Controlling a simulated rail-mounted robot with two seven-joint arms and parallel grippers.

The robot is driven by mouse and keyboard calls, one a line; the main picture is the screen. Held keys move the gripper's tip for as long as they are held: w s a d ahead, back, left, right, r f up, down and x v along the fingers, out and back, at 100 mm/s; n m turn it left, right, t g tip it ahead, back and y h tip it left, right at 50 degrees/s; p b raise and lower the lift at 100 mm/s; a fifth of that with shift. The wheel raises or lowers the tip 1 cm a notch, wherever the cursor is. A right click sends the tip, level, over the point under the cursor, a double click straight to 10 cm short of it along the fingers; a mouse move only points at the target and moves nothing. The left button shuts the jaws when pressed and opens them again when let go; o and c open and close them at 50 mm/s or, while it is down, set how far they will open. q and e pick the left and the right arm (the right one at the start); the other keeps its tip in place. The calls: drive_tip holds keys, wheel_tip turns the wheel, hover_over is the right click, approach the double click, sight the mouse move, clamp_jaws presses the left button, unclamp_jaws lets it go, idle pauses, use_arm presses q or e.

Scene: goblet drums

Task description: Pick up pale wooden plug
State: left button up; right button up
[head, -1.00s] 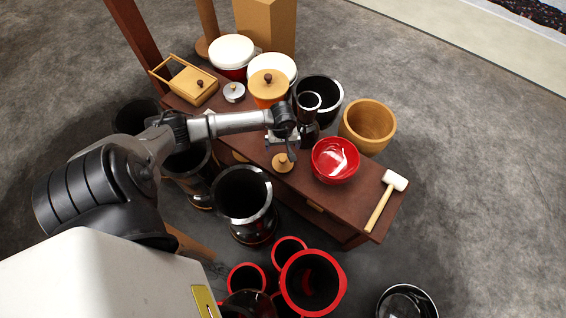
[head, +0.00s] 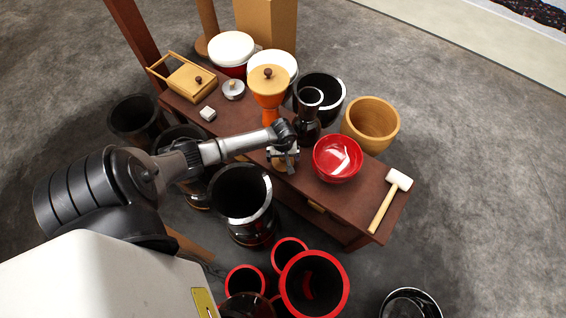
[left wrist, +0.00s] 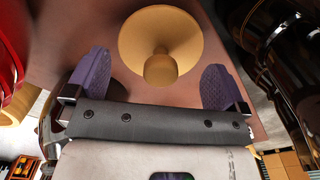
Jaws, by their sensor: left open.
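The pale wooden plug (head: 281,167), a round disc with a small knob, sits on the dark red-brown bench (head: 352,208). In the head view my left gripper (head: 284,157) is over it and hides part of it. In the left wrist view the plug (left wrist: 160,38) shows its disc at top centre, with its knob toward the gripper. The two purple finger pads of my left gripper (left wrist: 157,83) are wide apart, one on each side of the knob, with visible gaps. My right gripper is not in view.
A red bowl (head: 337,158) stands close right of the gripper, and a black goblet drum (head: 308,120) stands just behind. An orange drum (head: 269,88) is farther back. A white-headed mallet (head: 389,200) lies at the bench's right end. Large dark drums (head: 240,195) stand in front.

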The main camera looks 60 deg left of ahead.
sight(283, 161)
use_arm(q)
wheel_tip(283, 161, down, 3)
drive_tip(key=shift+s+d+f+b, duration=0.1)
drive_tip(key=shift+d+f+b, duration=0.05)
drive_tip(key=shift+b, duration=0.4)
drive_tip(key=c, duration=0.6)
